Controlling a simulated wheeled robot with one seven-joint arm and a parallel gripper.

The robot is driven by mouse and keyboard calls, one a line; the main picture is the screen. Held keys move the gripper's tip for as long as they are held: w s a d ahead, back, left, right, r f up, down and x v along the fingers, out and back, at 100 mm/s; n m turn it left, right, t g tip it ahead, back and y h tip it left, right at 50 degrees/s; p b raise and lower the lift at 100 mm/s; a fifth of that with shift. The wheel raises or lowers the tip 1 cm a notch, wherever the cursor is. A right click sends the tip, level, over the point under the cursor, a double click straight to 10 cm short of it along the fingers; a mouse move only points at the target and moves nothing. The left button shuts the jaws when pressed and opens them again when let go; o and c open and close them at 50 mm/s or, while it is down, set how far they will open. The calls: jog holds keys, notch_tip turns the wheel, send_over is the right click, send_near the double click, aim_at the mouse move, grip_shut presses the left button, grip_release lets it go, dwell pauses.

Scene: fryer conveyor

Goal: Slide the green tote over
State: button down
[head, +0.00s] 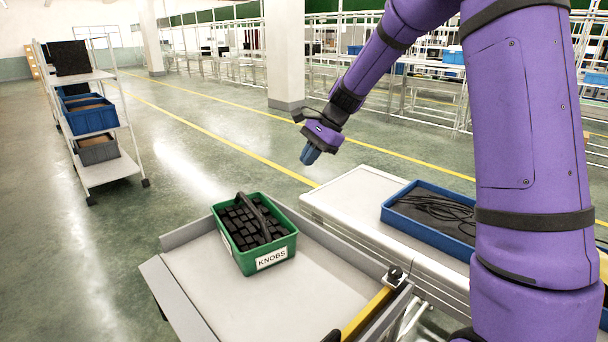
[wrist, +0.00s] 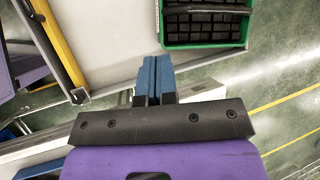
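The green tote (head: 246,263) is labelled KNOBS, has a dark arched handle (head: 254,215) and holds many black blocks. It stands upright on a light tray surface (head: 300,295) with raised grey sides, towards the tray's far side. In the wrist view part of the tote (wrist: 205,45) shows at the top, beyond the fingertips and to their right. My gripper (head: 309,156) hangs above and behind the tote, to its right, apart from it. Its blue fingers (wrist: 153,62) are together with nothing between them.
A white conveyor or bench (head: 350,195) adjoins the tray at the right and carries a blue tray (head: 415,232) of dark cables. A yellow bar (head: 368,312) edges the tray's right side. A white shelf cart (head: 108,170) with bins stands at the left. Open floor lies between.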

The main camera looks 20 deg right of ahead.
jog(key=s+r+n+t+h, duration=0.1)
jog(key=s+r+n+h, duration=0.1)
jog(key=s+r+n, duration=0.5)
jog(key=s+r+t+h, duration=0.15)
jog(key=s+r, duration=0.35)
jog(key=s, duration=0.7)
jog(key=s+d+n+t+h, duration=0.1)
jog(key=s+n, duration=0.5)
jog(key=s, duration=1)
jog(key=shift+s+d+n+t+h, duration=0.35)
jog(key=shift+d+h, duration=0.2)
jog(key=shift+h, duration=0.3)
jog(key=c, duration=1.8)
grip_release()
jog(key=shift+w, duration=0.1)
